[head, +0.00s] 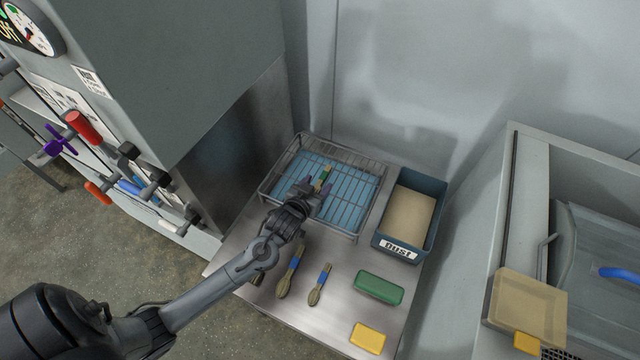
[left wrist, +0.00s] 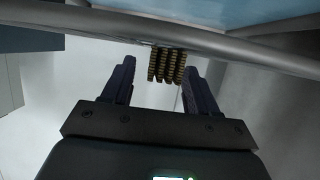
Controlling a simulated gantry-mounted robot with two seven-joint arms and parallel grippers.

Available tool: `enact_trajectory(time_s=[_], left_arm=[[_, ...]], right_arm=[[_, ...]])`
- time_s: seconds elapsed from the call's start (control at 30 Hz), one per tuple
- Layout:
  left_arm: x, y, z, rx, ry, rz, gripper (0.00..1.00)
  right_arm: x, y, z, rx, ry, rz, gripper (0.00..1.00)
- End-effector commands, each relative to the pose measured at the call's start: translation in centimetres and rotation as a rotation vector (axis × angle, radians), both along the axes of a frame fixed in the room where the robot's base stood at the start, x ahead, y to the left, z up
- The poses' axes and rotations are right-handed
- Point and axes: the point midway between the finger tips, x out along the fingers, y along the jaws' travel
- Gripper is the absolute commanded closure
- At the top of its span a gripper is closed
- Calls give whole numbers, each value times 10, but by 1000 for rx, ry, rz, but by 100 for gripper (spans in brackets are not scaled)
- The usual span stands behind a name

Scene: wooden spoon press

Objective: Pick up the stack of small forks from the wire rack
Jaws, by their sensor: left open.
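The wire rack (head: 357,207) with a blue base stands at the back of the metal table. A small stack of forks, wooden with a green band (head: 326,172), lies in the rack. My left gripper (head: 316,188) is open over the rack, with its fingers around or just short of the stack's near end. In the left wrist view, the stack's tips (left wrist: 168,65) show between the two open fingers (left wrist: 160,85), apart from both. A grey rack bar (left wrist: 230,42) crosses above. The rest of the stack is hidden. My right gripper is not in view.
A dark bin labelled DUST (head: 436,205) stands right of the rack. Two wooden utensils with blue bands (head: 320,284), a green block (head: 379,287) and a yellow block (head: 368,338) lie on the table's front. A machine with levers (head: 210,70) stands at left.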

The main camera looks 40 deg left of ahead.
Motion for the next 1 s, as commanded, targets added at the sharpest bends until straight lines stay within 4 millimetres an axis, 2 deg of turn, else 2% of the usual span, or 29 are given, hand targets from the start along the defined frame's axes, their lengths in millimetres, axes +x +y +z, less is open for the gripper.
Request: enact_trajectory(time_s=[0.2, 0.47, 0.83, 0.9, 1.0], left_arm=[[18, 4, -8, 1, -1, -1, 41], [19, 5, -8, 1, -1, -1, 41], [19, 5, -8, 1, -1, -1, 96], [19, 5, -8, 1, -1, -1, 100], [19, 4, -8, 1, -1, -1, 100]], right_arm=[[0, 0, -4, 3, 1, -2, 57], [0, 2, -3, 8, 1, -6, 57], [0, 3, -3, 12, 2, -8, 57], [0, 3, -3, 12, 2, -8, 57], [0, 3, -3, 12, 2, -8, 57]])
